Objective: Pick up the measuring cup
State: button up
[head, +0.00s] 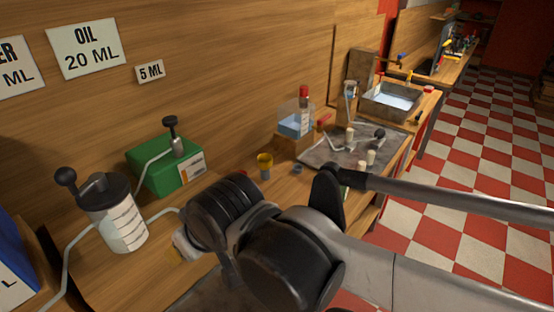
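I cannot tell for sure which vessel is the measuring cup. A small cup with a yellow rim (265,166) stands upright on the wooden bench, just beyond my arm. A larger clear container with dark graduation marks and a black pump lid (117,218) stands at the left, with a tube beside it. My arm's black and grey links cross the lower middle of the head view. My gripper's fingers do not show clearly, so I cannot see whether they are open or hold anything. A small pale and yellowish part beside the black ribbed wrist is unclear.
A green box (167,166) with a pump top stands against the wooden wall. A clear container with bluish liquid and a red-capped bottle (304,108) are farther back. A grey mat (322,151) holds several small items. A metal basin (391,101) lies beyond; checkered floor is right.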

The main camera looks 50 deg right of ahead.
aim_at(344, 189)
jog(key=z, duration=2.05)
